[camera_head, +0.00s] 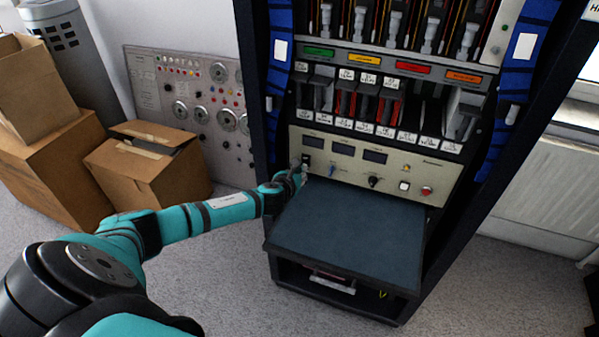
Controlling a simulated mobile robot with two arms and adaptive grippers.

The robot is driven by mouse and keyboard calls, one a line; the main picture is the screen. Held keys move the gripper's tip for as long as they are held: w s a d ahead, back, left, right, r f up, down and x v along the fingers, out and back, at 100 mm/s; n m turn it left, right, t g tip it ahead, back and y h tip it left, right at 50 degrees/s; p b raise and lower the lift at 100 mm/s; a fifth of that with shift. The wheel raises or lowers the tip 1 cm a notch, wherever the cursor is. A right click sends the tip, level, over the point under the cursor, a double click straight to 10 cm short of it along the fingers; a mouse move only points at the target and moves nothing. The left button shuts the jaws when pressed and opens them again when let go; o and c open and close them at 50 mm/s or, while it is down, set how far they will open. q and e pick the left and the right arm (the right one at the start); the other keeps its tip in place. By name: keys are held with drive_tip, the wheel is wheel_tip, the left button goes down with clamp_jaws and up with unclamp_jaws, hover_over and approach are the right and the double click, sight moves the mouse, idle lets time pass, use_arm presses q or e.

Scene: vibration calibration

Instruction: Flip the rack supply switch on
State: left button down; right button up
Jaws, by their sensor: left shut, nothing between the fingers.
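The rack (259,128) stands ahead of me, tall and dark, with a beige control panel (400,166) across its middle. The panel carries small dark displays, a dark knob (373,181), a white square button (404,186) and a red button (426,191). A small dark switch (306,159) sits at the panel's left end, under the leftmost display. My left gripper (302,168) is shut and empty, right at this switch; I cannot tell whether it touches it. The gripper partly covers the switch, so its position cannot be read. My right gripper is not in view.
A dark blue shelf (350,235) juts out below the panel, under my left gripper. Cardboard boxes (150,170) stand at the left, before a grey instrument panel (200,100) on the wall. A radiator (545,185) is at the right. The carpet before the rack is clear.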

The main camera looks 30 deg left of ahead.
use_arm(q)
drive_tip(key=shift+w+f+b, duration=0.1)
drive_tip(key=shift+f+b, duration=0.3)
drive_tip(key=shift+b, duration=0.35)
drive_tip(key=shift+r, duration=0.35)
drive_tip(key=shift+r+p, duration=0.1)
drive_tip(key=shift+p, duration=0.25)
drive_tip(key=shift+w+r+p, duration=0.1)
drive_tip(key=shift+r+p, duration=0.7)
drive_tip(key=shift+p, duration=0.05)
drive_tip(key=shift+f, duration=0.1)
drive_tip(key=shift+a, duration=0.1)
